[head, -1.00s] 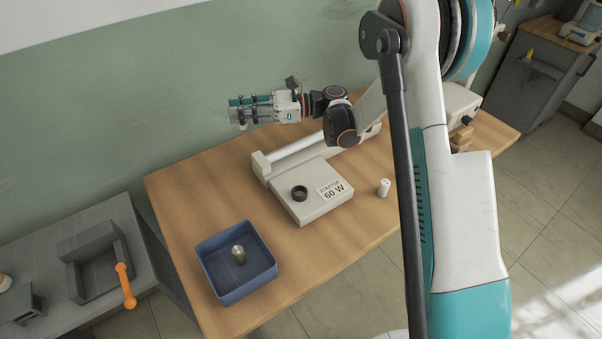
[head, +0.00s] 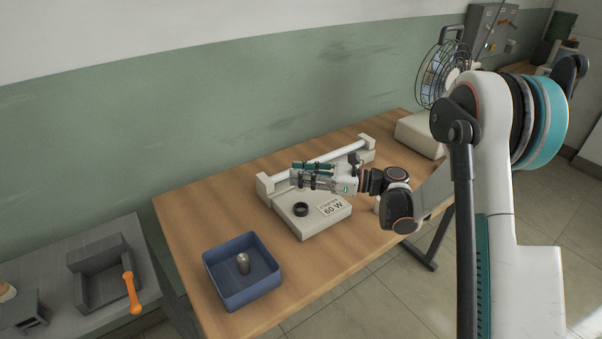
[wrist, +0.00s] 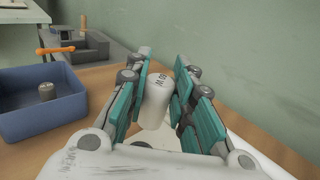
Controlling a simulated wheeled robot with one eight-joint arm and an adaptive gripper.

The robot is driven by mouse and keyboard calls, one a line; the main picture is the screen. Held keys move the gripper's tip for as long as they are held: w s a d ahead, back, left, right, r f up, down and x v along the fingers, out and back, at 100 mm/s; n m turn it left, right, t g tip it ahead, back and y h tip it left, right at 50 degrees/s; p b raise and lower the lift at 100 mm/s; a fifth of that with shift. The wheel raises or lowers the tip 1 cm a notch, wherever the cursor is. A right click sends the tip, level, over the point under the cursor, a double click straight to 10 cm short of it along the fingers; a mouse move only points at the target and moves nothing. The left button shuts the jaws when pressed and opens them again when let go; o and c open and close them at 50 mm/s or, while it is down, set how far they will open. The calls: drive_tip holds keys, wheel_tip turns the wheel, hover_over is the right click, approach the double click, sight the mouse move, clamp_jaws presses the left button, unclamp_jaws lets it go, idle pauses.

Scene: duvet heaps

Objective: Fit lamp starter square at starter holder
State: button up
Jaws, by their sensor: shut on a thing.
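My gripper (head: 298,175) is shut on a white cylindrical lamp starter (wrist: 155,101), which carries dark lettering that looks like an upside-down "60 W". In the head view the fingers hide most of the starter. The starter holder is a black ring socket (head: 301,209) on the pale lamp base (head: 318,226), beside a label reading "STARTER 60 W". My gripper is above and slightly behind the socket, apart from it.
A blue bin (head: 241,290) with a metal cylinder (head: 243,263) in it stands at the table's front left. A white tube (head: 320,163) lies along the lamp's back. A fan (head: 440,75) stands behind.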

sight(302, 190)
drive_tip(key=shift+f+b, duration=0.1)
drive_tip(key=shift+b, duration=0.2)
drive_tip(key=shift+f+b, duration=1.15)
drive_tip(key=shift+f, duration=1.65)
drive_tip(key=shift+f, duration=1.55)
drive_tip(key=o, duration=1)
drive_tip(key=shift+c, duration=0.2)
drive_tip(key=d, duration=0.4)
drive_tip(key=s+d, duration=0.1)
drive_tip(key=d, duration=0.3)
drive_tip(key=s+d, duration=0.1)
drive_tip(key=d, duration=0.2)
drive_tip(key=shift+s+d, duration=0.1)
drive_tip(key=shift+d, duration=0.3)
drive_tip(key=shift+r, duration=0.1)
